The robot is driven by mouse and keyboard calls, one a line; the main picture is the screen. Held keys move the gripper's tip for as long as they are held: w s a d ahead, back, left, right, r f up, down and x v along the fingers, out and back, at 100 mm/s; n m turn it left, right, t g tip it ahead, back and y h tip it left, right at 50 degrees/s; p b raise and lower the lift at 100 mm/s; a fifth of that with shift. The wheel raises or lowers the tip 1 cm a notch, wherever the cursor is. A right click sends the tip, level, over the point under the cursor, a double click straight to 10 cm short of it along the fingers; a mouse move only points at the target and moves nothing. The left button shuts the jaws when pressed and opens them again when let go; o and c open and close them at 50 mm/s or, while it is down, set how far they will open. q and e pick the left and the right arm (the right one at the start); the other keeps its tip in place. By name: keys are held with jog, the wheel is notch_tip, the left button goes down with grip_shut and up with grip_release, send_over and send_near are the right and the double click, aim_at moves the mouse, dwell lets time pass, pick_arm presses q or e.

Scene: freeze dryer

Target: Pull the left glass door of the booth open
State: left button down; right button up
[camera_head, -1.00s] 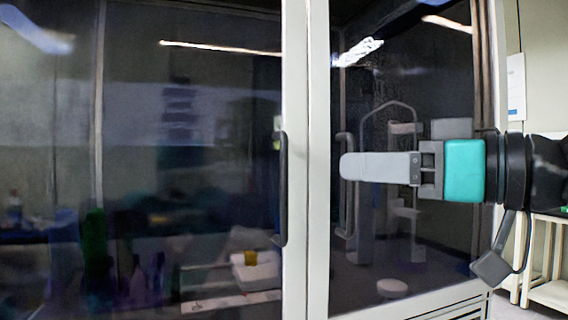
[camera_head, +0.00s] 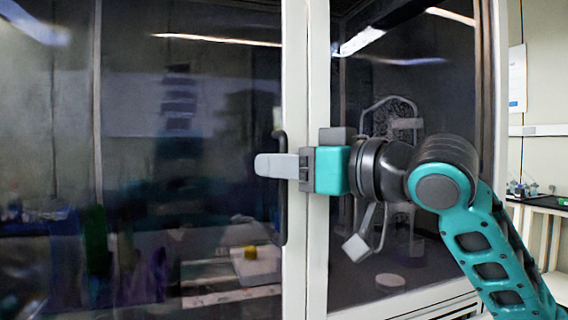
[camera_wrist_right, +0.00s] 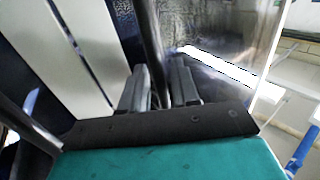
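The left glass door (camera_head: 190,130) is a tall dark pane that looks closed, meeting the right door at pale frame posts. Its black vertical handle (camera_head: 283,225) shows above and below my right gripper (camera_head: 277,166). The gripper comes from the right across the posts, its grey fingers level with the handle's middle and reaching past it. In the right wrist view the dark handle (camera_wrist_right: 150,40) runs between the two fingers (camera_wrist_right: 160,85), with little gap around it. I cannot tell whether they are clamped. My left gripper is not in view.
The right glass door (camera_head: 440,95) stands behind my right arm and also looks closed. A shelf or bench (camera_head: 545,203) stands at the far right by the wall. Faint items show in or on the dark glass.

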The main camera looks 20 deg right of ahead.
grip_shut()
jog(key=shift+s, duration=0.15)
dwell(0.5)
